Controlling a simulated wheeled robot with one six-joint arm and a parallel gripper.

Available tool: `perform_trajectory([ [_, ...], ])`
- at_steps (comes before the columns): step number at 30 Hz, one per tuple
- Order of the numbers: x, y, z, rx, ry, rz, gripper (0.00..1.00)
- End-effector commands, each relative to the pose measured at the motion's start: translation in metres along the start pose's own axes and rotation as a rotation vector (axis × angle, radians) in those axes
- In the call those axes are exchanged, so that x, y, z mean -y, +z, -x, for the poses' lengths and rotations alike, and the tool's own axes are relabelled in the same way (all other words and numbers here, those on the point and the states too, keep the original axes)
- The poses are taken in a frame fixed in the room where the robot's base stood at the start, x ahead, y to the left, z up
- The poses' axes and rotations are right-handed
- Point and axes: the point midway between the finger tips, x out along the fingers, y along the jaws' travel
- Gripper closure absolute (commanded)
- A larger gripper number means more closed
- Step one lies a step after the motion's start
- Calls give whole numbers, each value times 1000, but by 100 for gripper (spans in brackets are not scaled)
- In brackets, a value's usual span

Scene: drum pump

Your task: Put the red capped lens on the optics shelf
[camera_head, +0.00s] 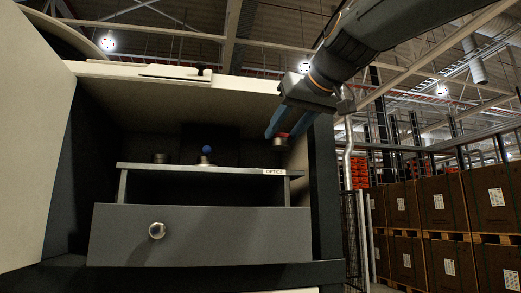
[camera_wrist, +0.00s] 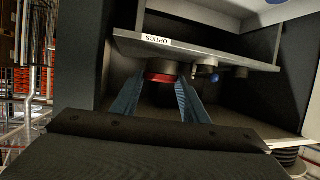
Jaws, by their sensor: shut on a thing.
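The red capped lens (camera_head: 280,142) is a short dark cylinder with a red top, between the blue fingertips of my gripper (camera_head: 284,130). In the wrist view my gripper (camera_wrist: 160,85) is shut on the lens (camera_wrist: 163,69), its red cap toward me. The optics shelf (camera_head: 230,169) is a grey plate inside the cabinet, labelled OPTICS at its right front. It also shows in the wrist view (camera_wrist: 190,52). In the head view the lens appears a little above the shelf's right end; its exact depth over the shelf is hard to tell.
A dark cylinder (camera_head: 160,158) and a piece with a blue ball (camera_head: 206,155) stand on the shelf, left of the lens. The shelf's right part looks clear. The cabinet's right post (camera_head: 324,190) is close to my gripper.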

Motion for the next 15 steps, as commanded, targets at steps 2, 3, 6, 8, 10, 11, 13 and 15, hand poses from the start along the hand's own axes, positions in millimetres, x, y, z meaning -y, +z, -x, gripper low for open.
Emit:
perform_trajectory([
  [2,1,-5,-2,2,-1,-1,88],
  [3,1,-5,-4,3,-1,0,88],
  [6,1,-7,-9,3,-2,-1,88],
  [8,1,-8,-12,2,-1,-1,88],
  [10,1,-9,-14,3,0,0,88],
  [11,1,-9,-15,3,1,-1,88],
  [13,0,-11,-24,4,1,-2,88],
  [15,1,-16,-43,6,-1,-1,88],
])
